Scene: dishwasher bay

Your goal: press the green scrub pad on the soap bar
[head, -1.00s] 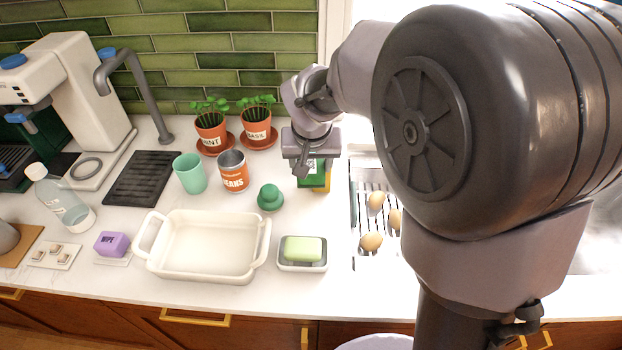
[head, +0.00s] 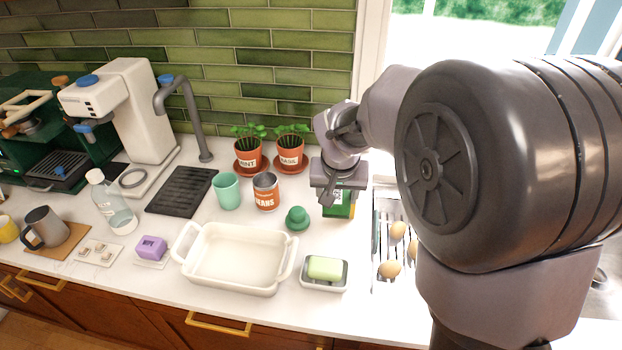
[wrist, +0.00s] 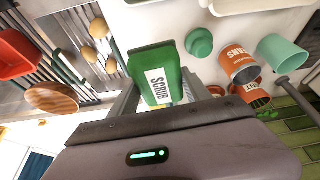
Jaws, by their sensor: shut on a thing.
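The green scrub pad (wrist: 158,72) has a white SCRUB label and shows between the fingers in the wrist view. In the head view the pad (head: 337,211) hangs below my gripper (head: 337,192), which is shut on it. Whether the pad touches the counter is unclear.
A green knobbed object (head: 297,218) stands left of the pad, with a beans can (head: 266,191) and mint cup (head: 226,191) beyond. A white baking dish (head: 235,258) sits left of the soap dish. A rack (head: 383,215) with eggs is to the right.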

